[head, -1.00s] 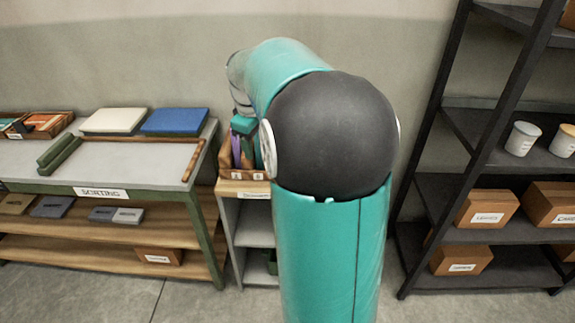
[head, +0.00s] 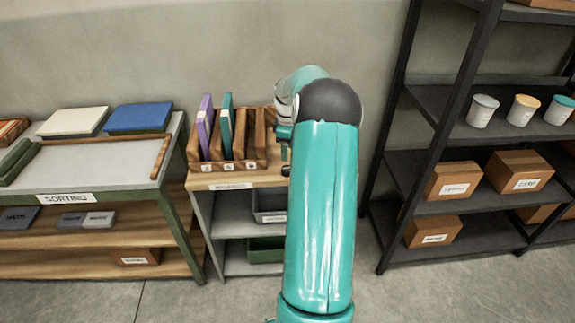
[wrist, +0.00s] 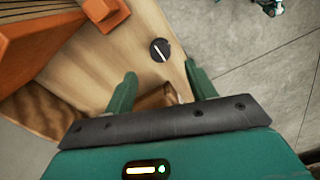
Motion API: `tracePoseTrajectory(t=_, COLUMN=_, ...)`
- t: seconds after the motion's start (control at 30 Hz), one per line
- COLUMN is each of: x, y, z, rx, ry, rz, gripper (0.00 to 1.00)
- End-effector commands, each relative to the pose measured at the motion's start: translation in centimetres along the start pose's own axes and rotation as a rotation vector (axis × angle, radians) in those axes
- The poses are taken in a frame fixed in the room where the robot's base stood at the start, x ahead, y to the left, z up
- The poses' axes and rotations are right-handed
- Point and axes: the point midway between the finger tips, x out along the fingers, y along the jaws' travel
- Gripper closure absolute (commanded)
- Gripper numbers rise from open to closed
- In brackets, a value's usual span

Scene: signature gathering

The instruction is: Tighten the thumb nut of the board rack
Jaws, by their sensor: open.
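The board rack (head: 251,166) is a wooden rack with several slots on a small wooden-topped cabinet, and its near corner also shows in the wrist view (wrist: 45,45). A purple board (head: 206,112) and a teal board (head: 227,112) stand upright in it. The thumb nut is probably the round black knob (wrist: 160,50) with a white line across it, on the wooden top beside the rack. My gripper (wrist: 161,80) is open and empty, its two fingers pointing toward the knob, which lies beyond the fingertips and between their lines.
The cabinet top (head: 236,181) is narrow, and its edge with the floor beyond shows on the right of the wrist view. A sorting table (head: 70,178) stands left of it. A dark shelf (head: 440,190) with cups and boxes stands to the right.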

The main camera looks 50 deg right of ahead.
Motion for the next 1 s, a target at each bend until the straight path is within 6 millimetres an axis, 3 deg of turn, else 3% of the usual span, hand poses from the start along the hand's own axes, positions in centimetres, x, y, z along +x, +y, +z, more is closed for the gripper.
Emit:
tracePoseTrajectory(t=0.2, x=4.5, y=0.0, z=-0.1, rx=0.000, ry=-0.001, rz=-0.004, gripper=0.44)
tracePoseTrajectory(t=0.33, x=6.4, y=0.0, z=-0.1, rx=0.000, ry=-0.001, rz=-0.001, gripper=0.44)
tracePoseTrajectory(t=0.5, x=7.7, y=0.0, z=-0.1, rx=0.000, ry=0.000, rz=0.000, gripper=0.44)
tracePoseTrajectory(t=0.77, x=7.8, y=0.0, z=-0.1, rx=0.000, ry=0.000, rz=0.001, gripper=0.44)
tracePoseTrajectory(t=1.0, x=7.8, y=0.0, z=-0.1, rx=0.000, ry=0.000, rz=0.001, gripper=0.87)
